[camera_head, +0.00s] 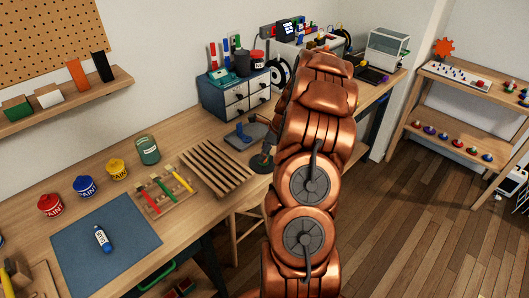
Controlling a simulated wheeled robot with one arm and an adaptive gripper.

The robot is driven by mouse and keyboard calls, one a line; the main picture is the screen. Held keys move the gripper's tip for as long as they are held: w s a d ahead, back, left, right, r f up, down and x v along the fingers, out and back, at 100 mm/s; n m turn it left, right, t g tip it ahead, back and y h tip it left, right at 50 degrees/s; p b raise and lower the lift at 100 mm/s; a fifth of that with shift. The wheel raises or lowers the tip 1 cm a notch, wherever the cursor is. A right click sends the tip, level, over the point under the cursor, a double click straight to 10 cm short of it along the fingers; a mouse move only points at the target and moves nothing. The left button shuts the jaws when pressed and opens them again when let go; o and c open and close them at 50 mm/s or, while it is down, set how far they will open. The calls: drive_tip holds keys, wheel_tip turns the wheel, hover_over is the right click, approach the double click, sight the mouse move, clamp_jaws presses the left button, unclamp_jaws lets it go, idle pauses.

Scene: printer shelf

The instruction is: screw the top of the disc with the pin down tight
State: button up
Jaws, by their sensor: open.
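My copper arm rises through the middle of the head view and reaches toward the back of the workbench.
The wooden workbench (195,135) holds a slatted rack (215,167), a drawer unit (235,97), paint pots (84,186) and a blue mat (120,235). A shelf (405,118) with several small coloured pieces stands right. Wooden floor (400,240) is clear between.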

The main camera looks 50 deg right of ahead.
wheel_tip(320, 180, up, 6)
drive_tip(key=p, duration=0.3)
idle(0.6)
drive_tip(key=shift+r, duration=0.1)
idle(0.4)
drive_tip(key=s+a+r+n+g, duration=0.15)
drive_tip(key=a+r+n, duration=0.3)
drive_tip(key=a, duration=0.45)
drive_tip(key=s+a+r+n+g, duration=0.1)
drive_tip(key=s+a+r+n, duration=0.15)
drive_tip(key=a+n, duration=0.4)
drive_tip(key=s+a+r+n+g, duration=0.1)
drive_tip(key=a+r+n, duration=0.25)
drive_tip(key=a, duration=0.75)
drive_tip(key=s+a+r+n, duration=0.1)
drive_tip(key=s+a+n, duration=0.2)
drive_tip(key=s+n, duration=0.2)
drive_tip(key=s+a+n+g+h, duration=0.1)
drive_tip(key=s+a+n, duration=0.3)
drive_tip(key=s, duration=0.7)
drive_tip(key=s+a+r+n+g+h+b, duration=0.1)
drive_tip(key=s+a+n, duration=0.3)
drive_tip(key=s+n, duration=0.2)
drive_tip(key=s, duration=0.2)
drive_tip(key=shift+s+r, duration=0.35)
drive_tip(key=shift+a+n, duration=0.1)
drive_tip(key=shift+n, duration=0.15)
